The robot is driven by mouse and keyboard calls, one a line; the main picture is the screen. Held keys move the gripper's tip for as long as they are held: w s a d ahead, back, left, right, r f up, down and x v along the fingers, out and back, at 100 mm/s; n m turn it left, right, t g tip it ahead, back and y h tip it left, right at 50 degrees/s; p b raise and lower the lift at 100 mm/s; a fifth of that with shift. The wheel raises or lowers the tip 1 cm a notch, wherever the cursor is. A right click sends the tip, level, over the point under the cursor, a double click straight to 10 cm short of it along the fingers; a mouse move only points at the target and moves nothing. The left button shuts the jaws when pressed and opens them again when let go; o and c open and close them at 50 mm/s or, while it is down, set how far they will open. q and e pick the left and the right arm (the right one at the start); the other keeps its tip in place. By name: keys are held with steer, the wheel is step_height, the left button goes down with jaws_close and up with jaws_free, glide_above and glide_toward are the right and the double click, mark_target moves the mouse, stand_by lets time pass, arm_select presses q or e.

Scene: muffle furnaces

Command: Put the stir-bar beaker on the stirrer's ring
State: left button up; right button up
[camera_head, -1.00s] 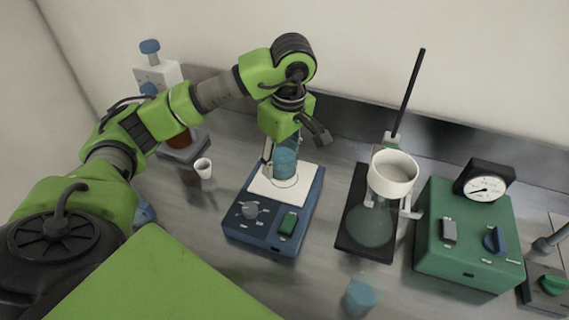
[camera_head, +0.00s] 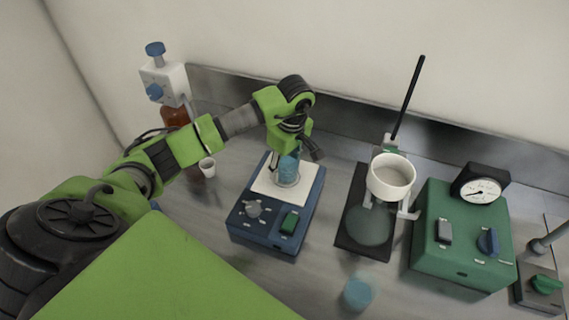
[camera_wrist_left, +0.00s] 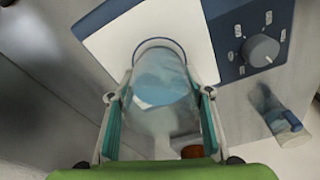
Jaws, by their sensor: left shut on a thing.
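The stir-bar beaker (camera_head: 288,171), clear glass with blue liquid, stands upright at the white top plate (camera_head: 262,189) of the blue stirrer (camera_head: 272,228). My left gripper (camera_head: 291,155) is shut on the beaker from above and behind. In the left wrist view its two fingers (camera_wrist_left: 160,112) lie on either side of the beaker (camera_wrist_left: 162,78). A thin dark arc of the ring (camera_wrist_left: 160,40) shows around the beaker's far edge on the white plate (camera_wrist_left: 120,42). I cannot tell whether the base touches the plate. The stir bar is not discernible. My right gripper is out of view.
A white bowl (camera_head: 391,176) on a stand with a dark base (camera_head: 352,232) is to the right, beside a green box (camera_head: 465,245) with a gauge. A small white cup (camera_head: 207,168) stands left of the stirrer. A blue-filled vessel (camera_head: 358,293) is in front.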

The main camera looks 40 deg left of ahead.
arm_select(q)
steer(key=shift+f, duration=0.2)
steer(key=o, duration=1.3)
steer(key=shift+r, duration=0.45)
steer(key=shift+s+d+r+b, duration=0.1)
steer(key=shift+d+r+b, duration=0.25)
steer(key=shift+r, duration=1.55)
steer(key=shift+w+d+r+b, duration=0.15)
steer(key=shift+r+b, duration=0.45)
steer(key=shift+r, duration=1.3)
steer(key=shift+s+d+r+b, duration=0.2)
steer(key=shift+r+b, duration=0.25)
steer(key=shift+r, duration=1.45)
